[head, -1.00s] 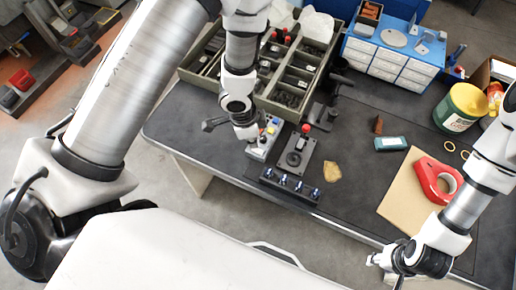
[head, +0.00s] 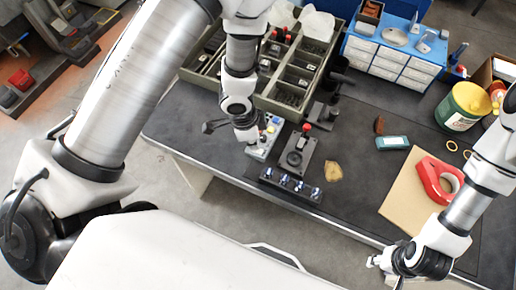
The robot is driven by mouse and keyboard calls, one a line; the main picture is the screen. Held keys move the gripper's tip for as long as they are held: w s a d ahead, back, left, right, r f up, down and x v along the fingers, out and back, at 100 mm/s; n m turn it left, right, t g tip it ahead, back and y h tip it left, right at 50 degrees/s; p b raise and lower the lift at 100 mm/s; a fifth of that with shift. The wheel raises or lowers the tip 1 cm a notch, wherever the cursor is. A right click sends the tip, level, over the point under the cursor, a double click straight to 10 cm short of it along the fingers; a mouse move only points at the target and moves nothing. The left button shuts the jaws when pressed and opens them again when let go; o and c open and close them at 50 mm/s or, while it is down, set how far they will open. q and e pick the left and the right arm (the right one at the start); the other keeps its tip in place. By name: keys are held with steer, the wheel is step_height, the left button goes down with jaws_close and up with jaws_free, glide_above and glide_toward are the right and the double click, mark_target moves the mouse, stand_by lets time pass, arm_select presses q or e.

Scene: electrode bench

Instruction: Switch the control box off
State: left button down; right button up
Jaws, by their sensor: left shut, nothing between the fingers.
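The control box (head: 265,148) is a small pale box with a blue, a yellow and other coloured buttons on top. It stands near the front edge of the dark bench, left of a black stand with a red knob. My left gripper (head: 252,138) is shut and empty, right over the box's left part and hiding some of it. I cannot tell whether it touches a button. My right gripper (head: 383,266) is low at the right, off the bench's front edge and far from the box. Its fingers are too small to read.
Behind the box is an olive compartment tray (head: 288,104). The black stand (head: 297,152) and a black strip with several bright-topped pieces (head: 290,187) are close on its right and front. A red tape roll (head: 433,180) lies on brown board at the right.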

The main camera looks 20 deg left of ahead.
arm_select(q)
steer(key=shift+f, duration=0.35)
steer(key=shift+r, duration=0.1)
step_height(320, 180, up, 7)
steer(key=p, duration=0.7)
stand_by(0.4)
